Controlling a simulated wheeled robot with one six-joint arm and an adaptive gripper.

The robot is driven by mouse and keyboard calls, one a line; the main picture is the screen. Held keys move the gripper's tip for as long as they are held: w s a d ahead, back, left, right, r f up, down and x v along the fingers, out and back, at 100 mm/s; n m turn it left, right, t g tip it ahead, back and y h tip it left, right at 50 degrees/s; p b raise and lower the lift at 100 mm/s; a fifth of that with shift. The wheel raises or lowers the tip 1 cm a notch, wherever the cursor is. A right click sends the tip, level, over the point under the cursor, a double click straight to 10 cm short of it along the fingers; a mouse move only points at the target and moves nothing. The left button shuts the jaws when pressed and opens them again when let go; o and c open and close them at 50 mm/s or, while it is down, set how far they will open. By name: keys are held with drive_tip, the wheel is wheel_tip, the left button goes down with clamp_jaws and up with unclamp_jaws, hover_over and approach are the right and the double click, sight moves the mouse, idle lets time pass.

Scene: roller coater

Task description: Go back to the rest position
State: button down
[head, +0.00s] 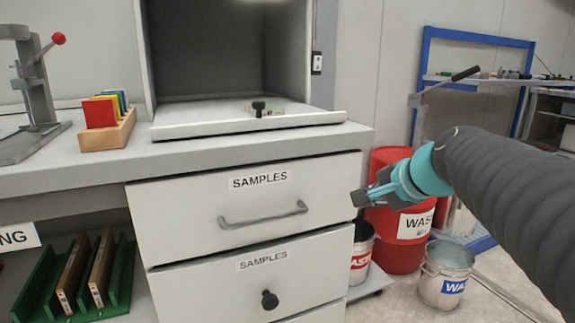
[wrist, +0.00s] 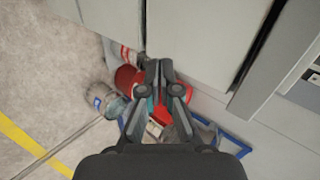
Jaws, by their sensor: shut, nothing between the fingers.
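My gripper (head: 368,194) is shut and empty in the head view, at the right of the picture. It hangs in the air in front of the red waste drum, just right of the upper drawer's edge as seen. In the wrist view my gripper (wrist: 158,66) has its two dark fingers together, with nothing between them. My arm reaches in from the right edge of the head view. The upper samples drawer (head: 255,195) stands slightly proud of the cabinet, and its handle is free of my gripper. The lower samples drawer (head: 250,270) has a round black knob.
A red waste drum (head: 398,255), a waste bucket (head: 444,275) and a darker bin (head: 361,250) stand right of the cabinet. A blue frame (head: 428,60) is behind. The bench holds a lever press (head: 38,95) and a wooden rack (head: 108,133). Open floor lies lower right.

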drive_tip(key=s+f+n+g+h+p, duration=0.2)
drive_tip(key=s+f+n, duration=0.4)
drive_tip(key=s, duration=0.4)
drive_tip(key=s+f+n+g+h+p, duration=0.1)
drive_tip(key=s+f+n+p, duration=0.2)
drive_tip(key=s, duration=0.8)
drive_tip(key=shift+s+d+f+n+g+h, duration=0.15)
drive_tip(key=shift+d+f+n+g+h, duration=0.2)
drive_tip(key=shift+f+n, duration=1.15)
drive_tip(key=shift+a+r, duration=0.1)
drive_tip(key=shift+r, duration=0.05)
